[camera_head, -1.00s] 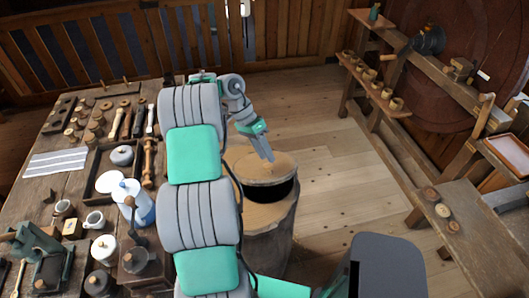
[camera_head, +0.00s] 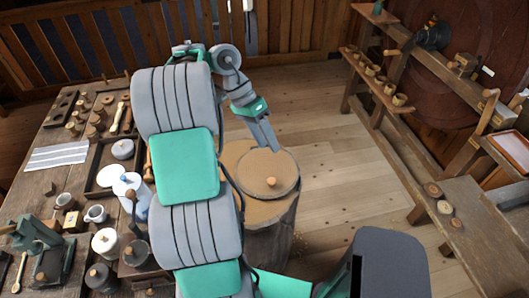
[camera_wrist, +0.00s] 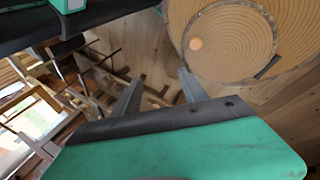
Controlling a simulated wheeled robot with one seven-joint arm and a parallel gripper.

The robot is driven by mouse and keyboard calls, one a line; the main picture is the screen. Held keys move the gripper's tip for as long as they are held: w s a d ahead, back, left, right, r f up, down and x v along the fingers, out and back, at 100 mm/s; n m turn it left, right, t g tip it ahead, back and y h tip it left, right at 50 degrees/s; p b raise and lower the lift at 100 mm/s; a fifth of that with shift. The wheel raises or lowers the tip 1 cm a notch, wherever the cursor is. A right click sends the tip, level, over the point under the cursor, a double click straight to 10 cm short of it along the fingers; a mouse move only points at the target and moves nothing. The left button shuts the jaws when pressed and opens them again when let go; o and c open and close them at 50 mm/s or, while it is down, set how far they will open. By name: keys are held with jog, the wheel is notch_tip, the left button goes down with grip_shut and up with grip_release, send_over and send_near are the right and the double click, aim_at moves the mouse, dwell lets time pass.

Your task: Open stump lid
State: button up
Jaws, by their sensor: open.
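The wooden stump (camera_head: 265,233) stands on the floor right of my arm. Its round lid (camera_head: 258,168) lies flat in the top, with no open gap showing, and a small pale knob (camera_head: 271,182) stands on it. In the wrist view the lid (camera_wrist: 232,40) and knob (camera_wrist: 196,44) are at upper right, and a short dark strip (camera_wrist: 267,67) lies at the lid's edge. My gripper (camera_head: 273,149) is above the lid's far side, apart from the knob. In the wrist view my gripper (camera_wrist: 160,92) has its fingers spread with nothing between them.
A crowded workbench (camera_head: 60,187) with jars, cups and tools is at left, partly hidden by my arm. A shelf with small pots (camera_head: 375,78) and a low bench (camera_head: 475,225) are at right. The plank floor (camera_head: 345,180) right of the stump is clear.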

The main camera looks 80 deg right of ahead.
jog(key=s+a+r, duration=0.1)
jog(key=a+r, duration=0.2)
jog(key=a, duration=0.4)
jog(key=shift+s+b, duration=0.25)
jog(key=shift+b, duration=0.05)
